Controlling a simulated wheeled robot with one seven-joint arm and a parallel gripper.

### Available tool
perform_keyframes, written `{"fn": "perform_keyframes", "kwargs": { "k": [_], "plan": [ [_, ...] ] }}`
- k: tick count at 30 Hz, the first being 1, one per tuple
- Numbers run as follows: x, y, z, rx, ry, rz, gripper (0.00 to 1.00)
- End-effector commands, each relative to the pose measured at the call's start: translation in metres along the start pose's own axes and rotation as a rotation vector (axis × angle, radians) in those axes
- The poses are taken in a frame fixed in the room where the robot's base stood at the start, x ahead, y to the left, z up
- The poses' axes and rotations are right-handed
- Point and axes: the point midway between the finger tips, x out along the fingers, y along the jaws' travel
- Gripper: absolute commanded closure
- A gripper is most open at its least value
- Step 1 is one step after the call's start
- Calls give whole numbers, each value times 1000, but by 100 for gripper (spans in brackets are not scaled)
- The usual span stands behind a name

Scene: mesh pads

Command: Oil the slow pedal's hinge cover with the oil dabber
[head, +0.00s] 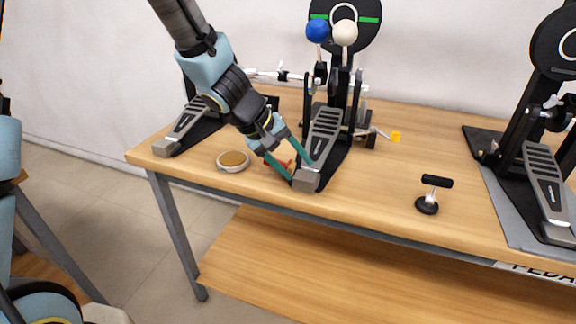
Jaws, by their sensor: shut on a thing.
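My gripper (302,172) reaches down from the upper left with its two teal fingers at the front of the middle pedal (323,134). The fingertips are apart, at the grey block (307,181) on the pedal's heel end, and appear shut on it. The exact contact is hard to see. A small red thing (279,162) shows beside the fingers, partly hidden; I cannot tell what it is. A black T-handled tool with a round base (427,205) stands on the table to the right, apart from my gripper; it may be the oil dabber. Nothing visible marks which pedal is slow.
A round dish with a tan top (233,161) sits left of my gripper. Another pedal (187,123) stands at the left, and one on a grey mat (505,213) at the right.

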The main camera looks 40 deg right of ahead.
Motion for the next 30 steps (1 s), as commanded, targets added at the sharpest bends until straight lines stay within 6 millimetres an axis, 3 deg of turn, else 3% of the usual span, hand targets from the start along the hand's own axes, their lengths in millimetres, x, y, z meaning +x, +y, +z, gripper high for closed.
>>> {"fn": "perform_keyframes", "kwargs": {
  "k": [1, 30],
  "plan": [
    [16, 24, 39, 34, -90, 39, 100],
    [-17, -4, 2, 41, -79, 43, 100]
  ]
}}
